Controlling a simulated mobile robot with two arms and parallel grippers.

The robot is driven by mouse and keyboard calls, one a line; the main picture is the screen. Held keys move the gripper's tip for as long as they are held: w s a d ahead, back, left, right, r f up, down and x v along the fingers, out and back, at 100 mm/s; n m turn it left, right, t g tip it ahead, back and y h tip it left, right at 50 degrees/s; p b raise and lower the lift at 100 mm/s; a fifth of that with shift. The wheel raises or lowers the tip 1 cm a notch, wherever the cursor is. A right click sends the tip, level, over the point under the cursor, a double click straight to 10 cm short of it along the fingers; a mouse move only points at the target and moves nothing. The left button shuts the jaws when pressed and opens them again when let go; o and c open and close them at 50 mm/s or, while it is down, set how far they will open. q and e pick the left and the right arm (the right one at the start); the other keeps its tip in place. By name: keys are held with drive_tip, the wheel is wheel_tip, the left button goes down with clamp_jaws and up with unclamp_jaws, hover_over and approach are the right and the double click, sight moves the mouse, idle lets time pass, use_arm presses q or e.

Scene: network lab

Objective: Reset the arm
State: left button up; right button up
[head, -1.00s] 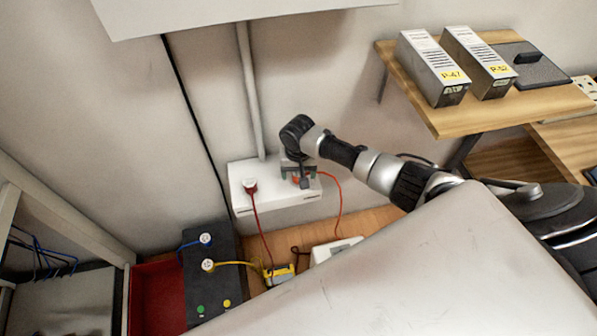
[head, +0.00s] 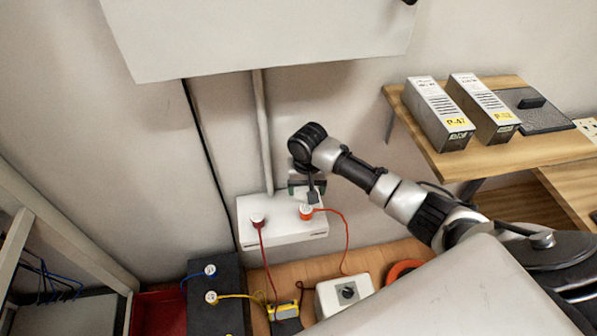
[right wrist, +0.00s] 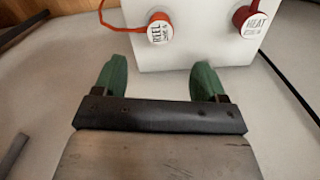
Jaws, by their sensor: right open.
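My right arm reaches in from the right in the head view. Its gripper (head: 308,188) is over the back edge of the white wall box (head: 285,232), behind the orange plug (head: 306,212). In the right wrist view the two green fingers (right wrist: 160,80) are spread with nothing between them. The orange plug (right wrist: 160,28), labelled REEL, and the red plug (right wrist: 250,20), labelled HEAT, sit in the box beyond the fingertips, apart from them. My left gripper is not in view.
A black unit (head: 214,295) with blue and yellow leads stands lower left, beside a yellow connector (head: 284,310) and a white box with a black knob (head: 345,293). A wooden shelf (head: 500,155) holds two grey modules at right. A white panel (head: 265,35) hangs above.

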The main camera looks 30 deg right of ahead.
drive_tip(key=s+a+f+n+t+y, duration=0.1)
drive_tip(key=s+a+n, duration=0.25)
drive_tip(key=s, duration=0.25)
drive_tip(key=s+a+f+n+y, duration=0.1)
drive_tip(key=s+a+n, duration=0.1)
drive_tip(key=s+a, duration=0.4)
drive_tip(key=s+d+r+n+t+h, duration=0.1)
drive_tip(key=s+d+r, duration=0.15)
drive_tip(key=s, duration=0.45)
drive_tip(key=s+d+r+n+t+h, duration=0.15)
drive_tip(key=s+r, duration=0.25)
drive_tip(key=s, duration=0.4)
wheel_tip(320, 180, down, 23)
drive_tip(key=g+p, duration=0.1)
drive_tip(key=p, duration=0.1)
drive_tip(key=s+d+f, duration=0.2)
drive_tip(key=s+f, duration=0.6)
drive_tip(key=s+d+f+g+p, duration=0.1)
drive_tip(key=s+f, duration=0.7)
drive_tip(key=s, duration=0.1)
drive_tip(key=shift+d, duration=0.4)
